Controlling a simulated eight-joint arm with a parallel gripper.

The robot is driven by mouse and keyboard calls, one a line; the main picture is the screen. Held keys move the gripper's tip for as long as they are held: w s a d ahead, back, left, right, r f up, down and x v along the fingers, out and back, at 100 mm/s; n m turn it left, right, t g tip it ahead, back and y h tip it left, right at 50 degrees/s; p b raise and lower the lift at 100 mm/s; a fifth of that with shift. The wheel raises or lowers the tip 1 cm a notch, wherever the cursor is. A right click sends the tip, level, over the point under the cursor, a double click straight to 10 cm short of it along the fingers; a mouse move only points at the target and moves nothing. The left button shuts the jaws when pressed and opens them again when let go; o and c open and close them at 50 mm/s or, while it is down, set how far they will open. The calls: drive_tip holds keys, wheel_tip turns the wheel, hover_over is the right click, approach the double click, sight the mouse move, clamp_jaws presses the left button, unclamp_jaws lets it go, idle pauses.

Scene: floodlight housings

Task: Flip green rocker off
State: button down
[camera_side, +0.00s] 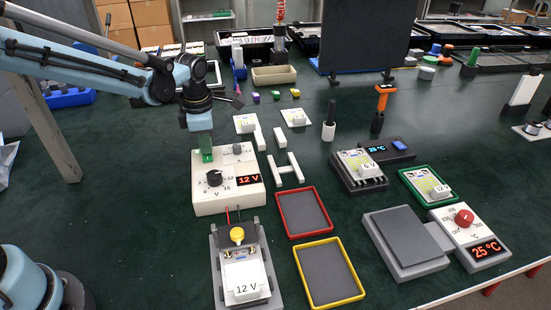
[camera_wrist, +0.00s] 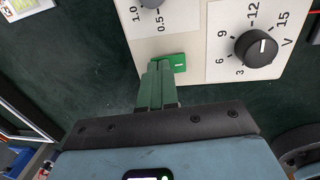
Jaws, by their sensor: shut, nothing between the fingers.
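The green rocker (camera_wrist: 180,62) sits near the edge of the cream power supply box (camera_side: 228,199), beside its knobs. In the wrist view a light mark shows on the rocker's exposed end. The box's red display (camera_side: 248,180) reads 12 V, and its black dial (camera_side: 214,178) also shows in the wrist view (camera_wrist: 256,48). My gripper (camera_side: 207,158) is shut and empty, its green fingers pointing down at the box. In the wrist view the fingertips (camera_wrist: 160,66) are at the rocker's left end and partly cover it. I cannot tell whether they touch it.
A small grey knob (camera_side: 237,149) stands on the box close to my fingers. In front is a grey fixture (camera_side: 217,278) with a 12 V label and yellow knob. Red (camera_side: 279,204) and yellow (camera_side: 301,272) trays lie to the right. Table left of the box is clear.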

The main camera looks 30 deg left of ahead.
sight(208, 160)
drive_tip(key=shift+w+a+f+g+h, duration=0.15)
drive_tip(key=shift+f+g+h, duration=0.15)
drive_tip(key=shift+s+d+r, duration=0.1)
drive_tip(key=shift+s+d, duration=0.6)
drive_tip(key=shift+d, duration=0.05)
drive_tip(key=shift+r, duration=0.1)
wheel_tip(208, 160, up, 14)
drive_tip(key=shift+s+d, duration=0.15)
drive_tip(key=shift+s, duration=0.1)
idle(0.4)
